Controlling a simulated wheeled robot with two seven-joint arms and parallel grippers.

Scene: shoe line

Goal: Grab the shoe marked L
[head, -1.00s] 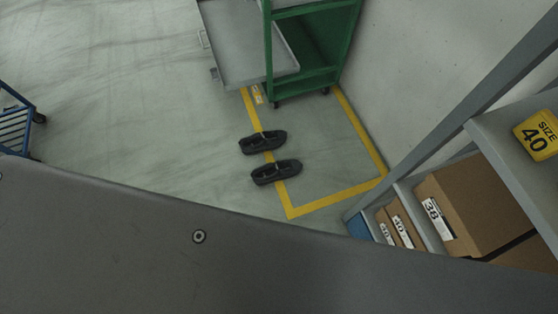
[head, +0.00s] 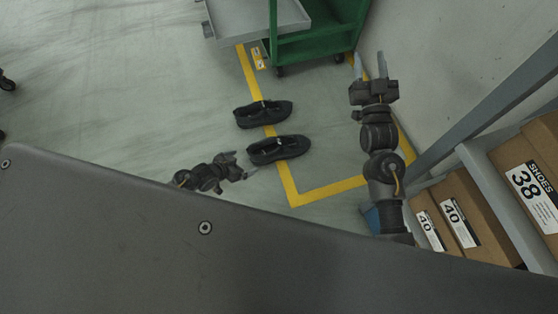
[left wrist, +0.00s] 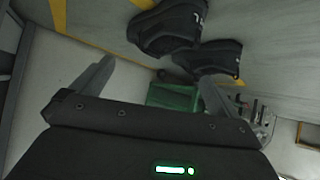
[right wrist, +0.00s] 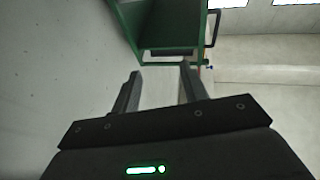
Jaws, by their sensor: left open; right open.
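Two dark shoes lie side by side on the floor. The nearer shoe (head: 279,149) also shows large in the left wrist view (left wrist: 165,30) with a small white mark; the farther shoe (head: 263,113) appears smaller there (left wrist: 222,55), also with a faint mark. I cannot read for certain which mark is L. My left gripper (head: 240,164) is open and empty, just left of and below the nearer shoe, apart from it. My right gripper (head: 368,64) is open and empty, well to the right of both shoes.
A green cart (head: 318,38) with a grey tray (head: 258,15) stands behind the shoes. Yellow tape (head: 330,190) marks the floor. Shelving with shoe boxes (head: 462,215) is at the right. A grey surface (head: 120,235) fills the foreground.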

